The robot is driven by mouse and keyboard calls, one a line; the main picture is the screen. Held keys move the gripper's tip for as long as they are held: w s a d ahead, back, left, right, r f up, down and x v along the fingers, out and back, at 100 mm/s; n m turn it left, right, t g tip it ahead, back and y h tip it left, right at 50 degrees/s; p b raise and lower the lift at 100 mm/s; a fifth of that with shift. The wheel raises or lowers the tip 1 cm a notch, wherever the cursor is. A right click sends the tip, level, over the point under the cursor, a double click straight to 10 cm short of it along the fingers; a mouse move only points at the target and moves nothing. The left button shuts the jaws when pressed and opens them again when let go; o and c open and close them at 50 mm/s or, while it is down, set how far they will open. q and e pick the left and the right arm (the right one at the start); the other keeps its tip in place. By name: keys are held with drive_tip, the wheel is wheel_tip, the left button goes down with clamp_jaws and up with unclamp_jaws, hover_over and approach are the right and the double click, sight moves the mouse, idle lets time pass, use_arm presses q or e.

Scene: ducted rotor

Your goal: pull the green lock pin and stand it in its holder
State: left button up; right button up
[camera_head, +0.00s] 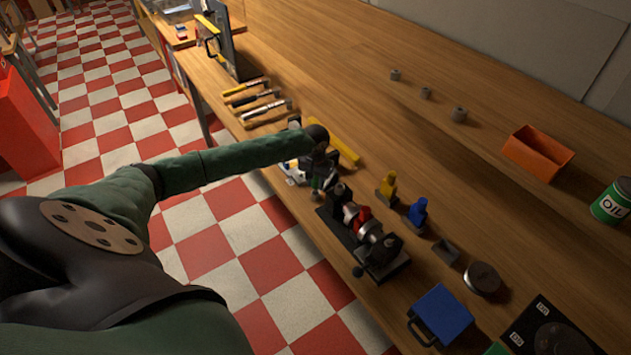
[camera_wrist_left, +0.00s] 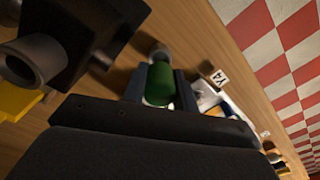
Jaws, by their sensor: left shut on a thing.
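My left gripper (camera_head: 318,172) is at the left end of the dark rotor fixture (camera_head: 343,232), low over the near side of the bench. In the left wrist view its jaws (camera_wrist_left: 156,92) are shut on the green lock pin (camera_wrist_left: 158,84). A grey round part shows just beyond the pin; I cannot tell whether the pin touches it. In the head view the pin is mostly hidden by the gripper. Several small grey cylinders stand on the bench, one of them at the right (camera_head: 459,114); I cannot tell which thing is the pin's holder. My right gripper is not in view.
A yellow piece (camera_head: 388,187) and a blue piece (camera_head: 418,211) stand behind the fixture. A grey square block (camera_head: 446,251), a round metal disc (camera_head: 482,278) and a blue box (camera_head: 441,314) lie to the right. An orange bin (camera_head: 538,152) is farther back. The bench's middle is mostly clear.

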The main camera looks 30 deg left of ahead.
sight(315, 187)
use_arm(q)
drive_tip(key=shift+f, duration=1.45)
drive_tip(key=shift+r, duration=1.35)
drive_tip(key=shift+f, duration=1.55)
drive_tip(key=shift+s, duration=0.1)
drive_tip(key=o, duration=1)
drive_tip(key=shift+f, duration=0.1)
drive_tip(key=shift+o, duration=0.2)
drive_tip(key=shift+r, duration=0.2)
